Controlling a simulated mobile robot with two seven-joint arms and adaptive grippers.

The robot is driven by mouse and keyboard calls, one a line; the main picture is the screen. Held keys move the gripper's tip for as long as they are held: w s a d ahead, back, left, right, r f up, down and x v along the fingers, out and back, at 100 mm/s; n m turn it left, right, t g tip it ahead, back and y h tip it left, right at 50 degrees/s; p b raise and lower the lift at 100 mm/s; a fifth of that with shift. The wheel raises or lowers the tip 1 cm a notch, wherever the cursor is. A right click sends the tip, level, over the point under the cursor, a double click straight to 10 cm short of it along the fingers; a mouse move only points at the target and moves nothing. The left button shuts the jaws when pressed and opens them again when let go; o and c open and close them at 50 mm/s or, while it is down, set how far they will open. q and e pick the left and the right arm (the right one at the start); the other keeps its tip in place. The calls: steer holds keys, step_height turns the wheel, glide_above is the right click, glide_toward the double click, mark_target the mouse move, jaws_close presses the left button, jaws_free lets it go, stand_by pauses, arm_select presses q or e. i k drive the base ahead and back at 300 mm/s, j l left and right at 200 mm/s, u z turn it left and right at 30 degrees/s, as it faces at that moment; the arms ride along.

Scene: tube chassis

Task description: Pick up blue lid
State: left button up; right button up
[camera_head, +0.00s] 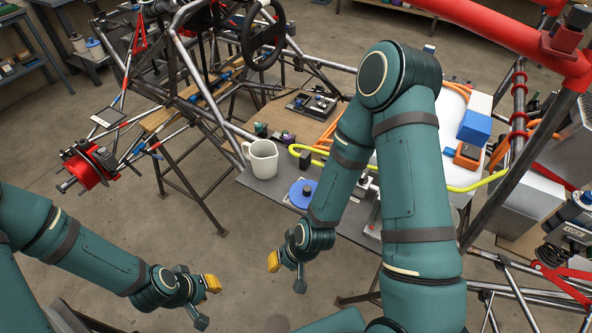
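The blue lid (302,192), a round disc with a dark knob on top, lies flat near the front edge of the grey board in the middle of the chassis. A cream mug (261,160) stands just behind it to the left. My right gripper (286,275) hangs in front of and below the lid in the picture, apart from it, with its fingers spread and empty. My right forearm passes close to the lid's right side. My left gripper (207,303) is low at the left, far from the lid, with its fingers spread and nothing between them.
A yellow hose (455,188) runs across behind the lid. Steel tubes frame the board, with a steering wheel (263,38) behind and a red hub (87,166) at the left. A blue block (474,127) lies at the right. The floor before the board looks clear.

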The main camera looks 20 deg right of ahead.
mark_target(301, 194)
steer(key=k+l+z, duration=0.2)
steer(key=z, duration=0.25)
steer(key=k+l+z, duration=0.25)
steer(key=z, duration=0.2)
steer(key=i+l+z, duration=0.1)
steer(key=l+z, duration=0.25)
steer(key=j+u, duration=0.25)
steer(key=j, duration=0.15)
steer(key=k+j+u, duration=0.1)
steer(key=j+u, duration=0.15)
steer(key=j, duration=0.2)
